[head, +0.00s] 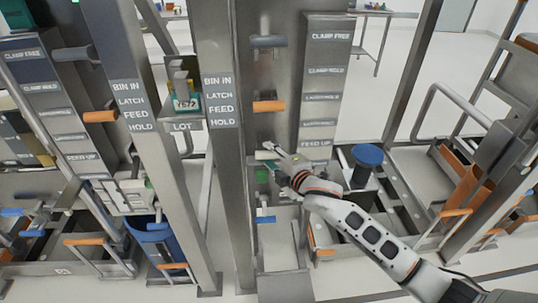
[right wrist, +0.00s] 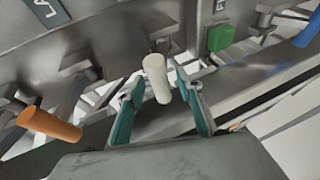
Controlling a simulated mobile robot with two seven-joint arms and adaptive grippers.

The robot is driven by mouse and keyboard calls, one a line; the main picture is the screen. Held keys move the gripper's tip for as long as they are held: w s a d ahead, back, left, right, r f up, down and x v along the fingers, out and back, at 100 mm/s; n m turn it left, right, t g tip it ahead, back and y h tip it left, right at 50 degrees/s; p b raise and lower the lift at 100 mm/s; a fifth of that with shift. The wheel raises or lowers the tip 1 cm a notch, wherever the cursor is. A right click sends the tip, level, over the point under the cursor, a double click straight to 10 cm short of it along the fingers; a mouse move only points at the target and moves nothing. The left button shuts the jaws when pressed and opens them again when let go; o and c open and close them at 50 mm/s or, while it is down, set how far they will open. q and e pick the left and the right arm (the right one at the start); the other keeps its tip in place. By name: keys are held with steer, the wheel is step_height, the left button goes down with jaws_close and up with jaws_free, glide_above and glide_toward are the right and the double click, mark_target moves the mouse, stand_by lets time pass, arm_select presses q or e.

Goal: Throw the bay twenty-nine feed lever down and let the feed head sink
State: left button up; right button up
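A cream-gripped lever (head: 266,155) sticks out from the grey machine column, below an orange-gripped lever (head: 268,106) and a grey-gripped lever (head: 268,41). My right gripper (head: 277,161) is at the cream grip. In the right wrist view, my right gripper (right wrist: 158,88) is open, its teal-padded fingers on either side of the cream grip (right wrist: 157,80), with gaps visible. The orange grip (right wrist: 48,125) lies to the left there. A label plate (head: 323,88) beside the levers starts with CLAMP FREE. I see no bay number twenty-nine, and cannot make out the feed head. My left gripper is out of view.
Grey posts (head: 222,150) marked BIN IN, LATCH, FEED, HOLD stand just left of the levers. A green block (head: 262,175) sits below the cream grip, with a blue handle (head: 265,219) lower down. A blue-topped cylinder (head: 367,155) stands right of my right gripper.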

steer(key=shift+w+a+f, duration=0.15)
steer(key=shift+w+a, duration=0.05)
steer(key=shift+w, duration=0.3)
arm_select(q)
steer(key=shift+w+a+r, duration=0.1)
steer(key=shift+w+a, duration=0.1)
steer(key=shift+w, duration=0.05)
arm_select(e)
steer(key=shift+w, duration=0.1)
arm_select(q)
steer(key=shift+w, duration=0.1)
arm_select(e)
jaws_close()
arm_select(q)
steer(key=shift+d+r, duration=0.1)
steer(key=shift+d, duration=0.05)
